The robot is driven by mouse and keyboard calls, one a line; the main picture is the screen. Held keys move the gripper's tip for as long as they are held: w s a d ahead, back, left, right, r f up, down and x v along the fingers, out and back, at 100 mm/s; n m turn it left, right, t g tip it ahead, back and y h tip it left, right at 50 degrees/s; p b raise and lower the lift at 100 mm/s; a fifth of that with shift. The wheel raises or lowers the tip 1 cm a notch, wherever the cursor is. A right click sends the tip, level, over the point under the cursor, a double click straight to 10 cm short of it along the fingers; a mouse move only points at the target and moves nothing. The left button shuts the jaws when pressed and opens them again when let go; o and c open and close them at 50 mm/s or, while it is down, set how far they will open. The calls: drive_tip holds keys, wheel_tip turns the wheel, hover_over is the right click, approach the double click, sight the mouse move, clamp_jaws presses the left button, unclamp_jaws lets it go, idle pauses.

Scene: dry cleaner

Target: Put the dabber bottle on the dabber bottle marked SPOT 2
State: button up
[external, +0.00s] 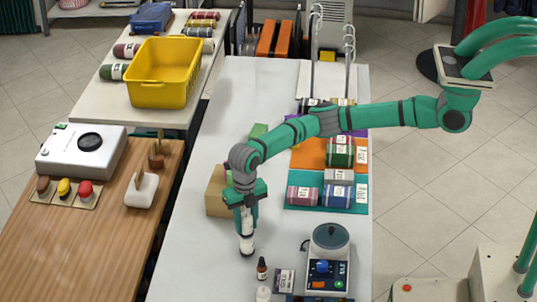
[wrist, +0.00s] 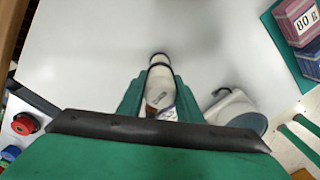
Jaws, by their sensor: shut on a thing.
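My gripper (external: 246,217) is shut on a white bottle with dark bands (external: 247,243), which points down over the white table. In the wrist view the bottle (wrist: 160,73) sits between the two green fingers (wrist: 160,92), with a printed label partly showing near them. I cannot tell whether its lower end touches the table. A small brown bottle with a dark cap (external: 262,269) stands in front of it. A white bottle (external: 263,294) is at the bottom edge of the external view, partly cut off. I cannot read SPOT 2 on any bottle.
A cardboard box (external: 216,197) is behind my gripper. Labelled rolled bundles lie on a teal mat (external: 357,207). The white table (external: 190,262) is clear to the left.

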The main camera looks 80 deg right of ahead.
drive_tip(key=shift+f, duration=0.2)
drive_tip(key=o, duration=1.1)
drive_tip(key=shift+r, duration=0.15)
wheel_tip(320, 180, up, 12)
drive_tip(key=shift+r, duration=0.1)
